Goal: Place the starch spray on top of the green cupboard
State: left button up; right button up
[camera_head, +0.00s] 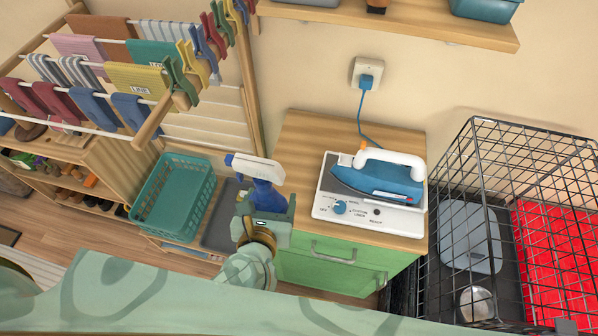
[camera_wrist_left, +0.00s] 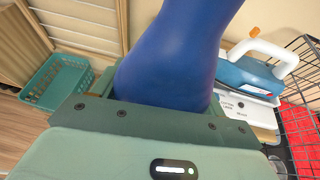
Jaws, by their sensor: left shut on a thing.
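The starch spray (camera_head: 268,196) is a blue bottle with a white trigger head. My left gripper (camera_head: 265,208) is shut on it and holds it upright in the head view, in front of the left side of the green cupboard. The bottle (camera_wrist_left: 178,60) fills the middle of the left wrist view, and the gripper hides its lower part. The green cupboard (camera_head: 335,272) has a wooden top (camera_head: 301,140) and a grey drawer handle. My right gripper is not in view.
An iron (camera_head: 380,180) on a white control base (camera_head: 365,212) takes up the right part of the cupboard top; its left part is bare. A blue plug (camera_head: 366,82) and cord run above. A teal basket (camera_head: 174,198) stands left, a wire crate (camera_head: 480,200) right.

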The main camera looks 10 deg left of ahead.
pick_arm(q)
jog(key=w+f+b, duration=0.2)
jog(key=w, duration=0.1)
jog(key=w+f+b, duration=0.3)
jog(key=w, duration=0.1)
jog(key=w+a+f+b, duration=0.1)
jog(key=w+f+b, duration=0.2)
jog(key=w, duration=0.1)
jog(key=shift+w+f, duration=0.1)
jog(key=shift+w, duration=0.05)
jog(key=shift+w+f+b, duration=0.2)
jog(key=shift+w+b, duration=0.1)
jog(key=shift+w, duration=0.1)
jog(key=shift+w+f, duration=0.15)
jog(key=shift+f, duration=0.05)
jog(key=f+b, duration=0.3)
jog(key=b, duration=0.1)
jog(key=shift+w+f, duration=0.25)
jog(key=shift+f, duration=0.1)
jog(key=shift+r, duration=0.2)
jog(key=o, duration=1)
jog(key=shift+s+f, duration=0.1)
jog(key=shift+f, duration=0.15)
jog(key=shift+c, duration=0.2)
jog(key=o, duration=0.4)
